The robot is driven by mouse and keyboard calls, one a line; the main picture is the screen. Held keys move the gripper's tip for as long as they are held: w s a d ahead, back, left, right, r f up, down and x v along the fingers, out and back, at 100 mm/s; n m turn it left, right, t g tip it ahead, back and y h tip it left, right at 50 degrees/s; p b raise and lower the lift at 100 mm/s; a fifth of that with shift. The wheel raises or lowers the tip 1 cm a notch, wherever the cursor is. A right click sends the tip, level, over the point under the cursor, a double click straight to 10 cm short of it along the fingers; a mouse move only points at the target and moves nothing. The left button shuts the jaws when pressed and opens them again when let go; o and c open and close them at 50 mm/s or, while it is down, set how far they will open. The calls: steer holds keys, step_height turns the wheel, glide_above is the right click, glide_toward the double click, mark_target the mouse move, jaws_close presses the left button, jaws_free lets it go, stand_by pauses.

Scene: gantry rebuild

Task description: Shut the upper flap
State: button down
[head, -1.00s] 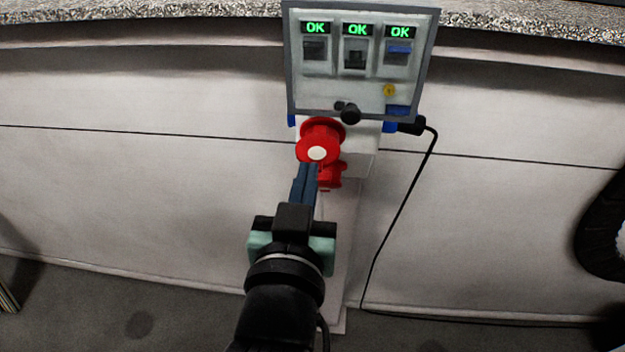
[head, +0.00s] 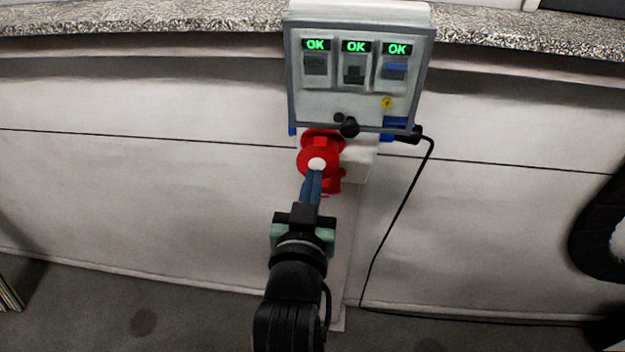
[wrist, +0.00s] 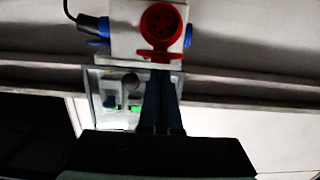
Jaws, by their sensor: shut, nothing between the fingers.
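A red round flap with a pale centre (head: 317,164) stands out from the upper red socket under the panel box in the head view. In the wrist view, a red socket face with dark holes (wrist: 160,20) shows, and the flap (wrist: 160,56) is nearly edge-on, standing open. My gripper (head: 316,173) is shut and empty. Its fingertips lie just below the pale centre in the head view. In the wrist view the fingertips (wrist: 160,72) overlap the area beside the flap's edge; whether they touch it I cannot tell.
The grey-framed panel (head: 358,85) with several green displays and switches is above the socket. More red socket (head: 333,180) shows below the flap. A black cable (head: 405,185) hangs at the right from a blue-and-black plug. The pale wall left of my arm is clear.

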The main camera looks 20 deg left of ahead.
steer(key=shift+f+t+b, duration=0.3)
steer(key=shift+f+b, duration=0.1)
steer(key=shift+b, duration=0.8)
